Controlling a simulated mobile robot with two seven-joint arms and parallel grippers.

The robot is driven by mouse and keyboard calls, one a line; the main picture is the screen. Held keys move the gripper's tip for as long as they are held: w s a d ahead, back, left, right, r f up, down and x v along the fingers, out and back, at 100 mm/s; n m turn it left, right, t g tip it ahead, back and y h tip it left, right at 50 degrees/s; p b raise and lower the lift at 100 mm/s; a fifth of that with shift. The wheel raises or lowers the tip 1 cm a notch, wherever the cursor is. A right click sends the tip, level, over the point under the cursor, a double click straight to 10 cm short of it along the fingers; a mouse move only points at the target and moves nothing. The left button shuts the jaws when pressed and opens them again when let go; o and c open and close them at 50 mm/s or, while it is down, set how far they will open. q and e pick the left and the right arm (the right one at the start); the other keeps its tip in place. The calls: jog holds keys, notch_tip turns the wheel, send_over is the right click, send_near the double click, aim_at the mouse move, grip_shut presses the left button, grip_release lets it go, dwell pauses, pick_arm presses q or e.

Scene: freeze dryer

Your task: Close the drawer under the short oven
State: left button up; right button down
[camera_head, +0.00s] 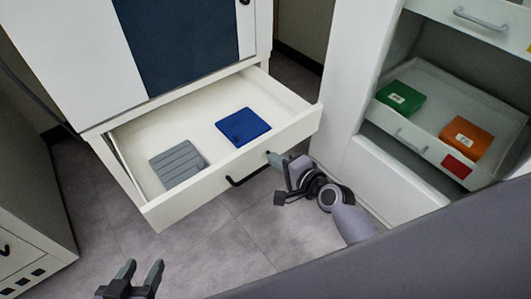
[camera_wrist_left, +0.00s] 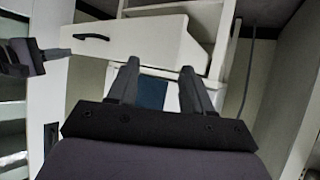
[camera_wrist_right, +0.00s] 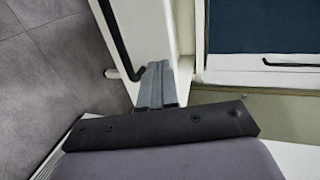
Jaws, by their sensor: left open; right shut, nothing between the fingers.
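The white drawer (camera_head: 215,178) under the short oven (camera_head: 185,45) is pulled well out. A grey slab (camera_head: 178,165) and a blue slab (camera_head: 243,126) lie inside it. Its front has a black handle (camera_head: 248,177). My right gripper (camera_head: 272,157) is shut and empty, with its tips at the drawer front just right of the handle; touching or just apart, I cannot tell. In the right wrist view its fingers (camera_wrist_right: 158,72) are together beside the drawer front. My left gripper (camera_head: 133,272) is open and empty, low in the foreground, apart from the drawer. Its open fingers show in the left wrist view (camera_wrist_left: 158,82).
A white cabinet (camera_head: 342,90) stands at the right with another open drawer (camera_head: 455,95) holding green and orange boxes. A grey cabinet (camera_head: 25,190) stands at the left. The grey tiled floor (camera_head: 225,250) before the drawer is free.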

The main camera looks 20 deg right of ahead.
aim_at(258, 146)
jog(key=x, duration=0.3)
jog(key=shift+w+a+r, duration=0.15)
jog(key=shift+w+r, duration=0.15)
jog(key=shift+w, duration=0.05)
jog(key=shift+w+a+b, duration=0.15)
jog(key=shift+w+b, duration=0.2)
jog(key=shift+w, duration=0.15)
pick_arm(q)
jog(key=shift+w+d+r+t, duration=0.3)
jog(key=shift+w+d+r, duration=0.1)
jog(key=shift+d+r, duration=0.2)
jog(key=shift+a, duration=0.1)
pick_arm(e)
jog(key=shift+w, duration=0.1)
